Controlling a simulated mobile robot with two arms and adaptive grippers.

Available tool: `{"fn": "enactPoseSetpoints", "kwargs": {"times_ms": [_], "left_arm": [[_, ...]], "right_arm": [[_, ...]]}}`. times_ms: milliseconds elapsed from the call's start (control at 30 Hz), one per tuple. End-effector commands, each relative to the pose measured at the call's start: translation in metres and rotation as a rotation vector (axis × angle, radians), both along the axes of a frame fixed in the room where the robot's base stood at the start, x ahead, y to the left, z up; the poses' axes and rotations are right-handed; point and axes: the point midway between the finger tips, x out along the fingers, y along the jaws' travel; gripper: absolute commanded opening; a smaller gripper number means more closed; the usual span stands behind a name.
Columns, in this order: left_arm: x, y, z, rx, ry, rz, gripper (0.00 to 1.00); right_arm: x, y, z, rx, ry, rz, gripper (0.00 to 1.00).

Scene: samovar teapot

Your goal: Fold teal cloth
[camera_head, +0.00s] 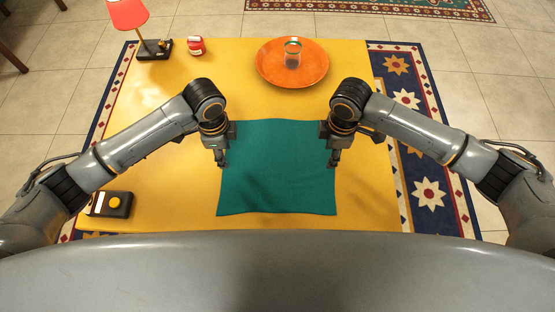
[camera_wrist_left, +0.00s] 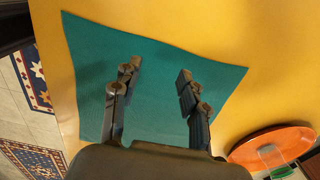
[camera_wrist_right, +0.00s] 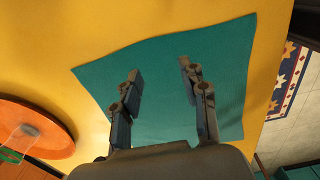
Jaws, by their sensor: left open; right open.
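The teal cloth (camera_head: 277,170) lies spread out flat on the yellow table, roughly square, with slight ripples. It also shows in the left wrist view (camera_wrist_left: 155,105) and the right wrist view (camera_wrist_right: 160,105). My left gripper (camera_head: 222,164) is at the cloth's left edge, open and empty, fingers pointing down. My right gripper (camera_head: 333,162) is at the cloth's right edge, also open and empty. In both wrist views the fingers are apart with cloth visible between them. I cannot tell whether the fingertips touch the cloth.
An orange round tray (camera_head: 265,71) holding a glass (camera_head: 292,55) sits behind the cloth. A red lamp (camera_head: 127,14) and a red can (camera_head: 196,46) stand at the back left. A black box with a yellow button (camera_head: 114,202) is at front left. Yellow table (camera_head: 180,205) is bare around the cloth.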

Motion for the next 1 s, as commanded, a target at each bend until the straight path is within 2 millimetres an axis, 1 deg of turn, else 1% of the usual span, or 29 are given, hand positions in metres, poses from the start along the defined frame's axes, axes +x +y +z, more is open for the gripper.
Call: {"fn": "enactPoseSetpoints", "kwargs": {"times_ms": [33,100,200,333,433,733,867,1000], "left_arm": [[0.0,0.0,-0.009,0.0,0.003,0.003,0.43],[0.0,0.0,-0.02,0.001,0.001,0.004,0.43],[0.0,0.0,-0.033,0.0,0.001,0.003,0.43],[0.001,0.0,-0.045,0.0,-0.001,0.003,0.43],[0.001,0.0,-0.049,-0.001,-0.002,0.003,0.43],[0.001,0.0,-0.05,-0.001,-0.002,0.002,0.43],[0.001,0.0,-0.055,-0.001,-0.002,0.003,0.43],[0.001,0.0,-0.053,-0.001,-0.002,0.003,0.43]], "right_arm": [[0.0,0.0,-0.009,-0.001,0.002,-0.001,0.43],[0.0,0.0,-0.02,0.0,0.001,-0.001,0.43],[0.0,0.001,-0.033,0.001,0.0,-0.002,0.43],[0.001,0.001,-0.045,0.0,-0.001,0.0,0.43],[0.001,0.0,-0.049,0.0,-0.001,0.0,0.43],[0.001,0.001,-0.05,0.001,-0.003,0.0,0.43],[0.001,0.001,-0.055,0.001,-0.002,0.0,0.43],[0.001,0.001,-0.053,0.001,-0.002,-0.001,0.43]]}}
